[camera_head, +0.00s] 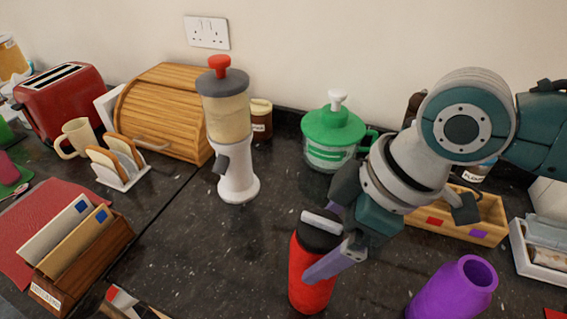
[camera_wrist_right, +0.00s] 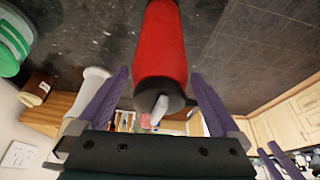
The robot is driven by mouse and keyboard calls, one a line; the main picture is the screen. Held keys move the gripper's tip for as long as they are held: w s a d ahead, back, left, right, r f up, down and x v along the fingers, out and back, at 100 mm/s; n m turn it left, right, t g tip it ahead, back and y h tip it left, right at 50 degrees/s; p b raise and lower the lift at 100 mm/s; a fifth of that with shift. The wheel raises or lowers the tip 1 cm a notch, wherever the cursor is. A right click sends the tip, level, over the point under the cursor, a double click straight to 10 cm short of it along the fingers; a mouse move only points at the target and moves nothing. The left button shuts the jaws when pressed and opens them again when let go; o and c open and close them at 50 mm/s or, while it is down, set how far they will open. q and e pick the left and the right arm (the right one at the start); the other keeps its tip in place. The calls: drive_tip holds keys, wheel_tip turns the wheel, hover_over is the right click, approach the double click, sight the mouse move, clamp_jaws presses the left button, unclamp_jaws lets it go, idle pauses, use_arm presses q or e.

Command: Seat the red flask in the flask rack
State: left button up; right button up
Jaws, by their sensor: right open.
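The red flask (camera_head: 312,275) stands upright on the dark counter, with a black lid and a light grey piece on top. My right gripper (camera_head: 328,240) is open, with its fingers on either side of the flask's upper part. In the right wrist view, the red flask (camera_wrist_right: 160,50) lies between the two purple fingers (camera_wrist_right: 158,105), with a gap on each side. A low wooden rack (camera_head: 455,228) with red and purple marks, apparently the flask rack, is behind and right of the flask, partly hidden by my right arm. Purple fingers, seemingly my left gripper (camera_wrist_right: 278,163), show at the right wrist view's lower right.
A purple open-topped vessel (camera_head: 455,290) stands right of the flask. A white tray (camera_head: 520,250) is at the right edge. A green-lidded container (camera_head: 333,138) and a grain dispenser (camera_head: 236,175) stand behind.

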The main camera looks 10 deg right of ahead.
drive_tip(key=shift+x, duration=1.25)
drive_tip(key=shift+r, duration=0.1)
clamp_jaws()
